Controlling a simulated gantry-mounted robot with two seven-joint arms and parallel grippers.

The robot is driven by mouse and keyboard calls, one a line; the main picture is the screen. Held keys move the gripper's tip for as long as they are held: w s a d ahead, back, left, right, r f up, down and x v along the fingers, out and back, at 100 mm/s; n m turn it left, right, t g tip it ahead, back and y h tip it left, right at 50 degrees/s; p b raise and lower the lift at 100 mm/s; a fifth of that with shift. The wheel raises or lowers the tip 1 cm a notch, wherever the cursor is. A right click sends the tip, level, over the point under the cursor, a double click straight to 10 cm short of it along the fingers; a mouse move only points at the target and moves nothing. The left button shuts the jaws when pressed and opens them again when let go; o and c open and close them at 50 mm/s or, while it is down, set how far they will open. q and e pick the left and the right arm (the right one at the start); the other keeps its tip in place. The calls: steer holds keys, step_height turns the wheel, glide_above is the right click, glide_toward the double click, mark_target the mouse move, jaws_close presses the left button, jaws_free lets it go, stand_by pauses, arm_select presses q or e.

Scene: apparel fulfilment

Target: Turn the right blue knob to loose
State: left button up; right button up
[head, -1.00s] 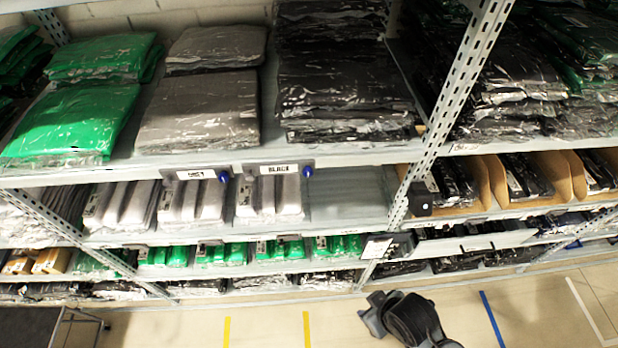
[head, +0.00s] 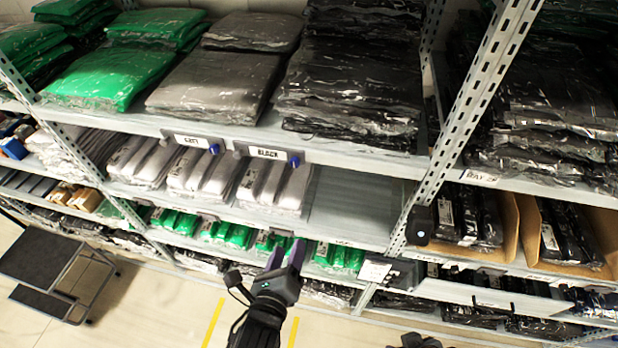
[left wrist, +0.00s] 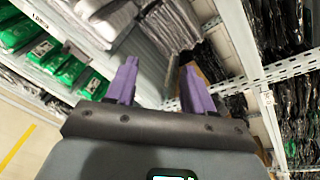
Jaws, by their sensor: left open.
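The right blue knob (head: 294,160) is at the right end of the BLACK label holder (head: 267,153), on the front edge of the upper shelf. A second blue knob (head: 214,149) is at the right end of the left label. My left gripper (head: 287,250) has purple fingers pointing up, below the right knob and apart from it, in front of the lower shelves. In the left wrist view (left wrist: 160,85) its fingers are spread and empty. I cannot make out the knob in the left wrist view. My right gripper's fingers do not show.
Bagged green, grey and black garments fill the upper shelf (head: 190,126). White bags (head: 205,170) lie on the shelf below, beside a bare stretch (head: 355,205). A perforated post (head: 455,120) stands right of the knob. A dark step stand (head: 50,260) is at lower left.

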arm_select(q)
step_height(320, 180, up, 3)
steer(key=w+m+t, duration=0.1)
steer(key=w+m, duration=0.1)
steer(key=w, duration=0.1)
steer(key=t+h+b, duration=0.1)
steer(key=t, duration=0.1)
glide_toward(294, 165)
steer(key=shift+m, duration=0.3)
steer(key=p+x, duration=0.3)
steer(key=x, duration=0.3)
steer(key=shift+w+d+r, duration=0.1)
steer(key=shift+w+r, duration=0.1)
steer(key=shift+w, duration=0.15)
steer(key=shift+x, duration=0.8)
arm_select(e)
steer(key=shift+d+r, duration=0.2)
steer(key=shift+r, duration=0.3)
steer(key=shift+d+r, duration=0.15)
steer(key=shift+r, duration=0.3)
arm_select(q)
steer(key=shift+f, duration=0.1)
steer(key=shift+c, duration=0.3)
jaws_close()
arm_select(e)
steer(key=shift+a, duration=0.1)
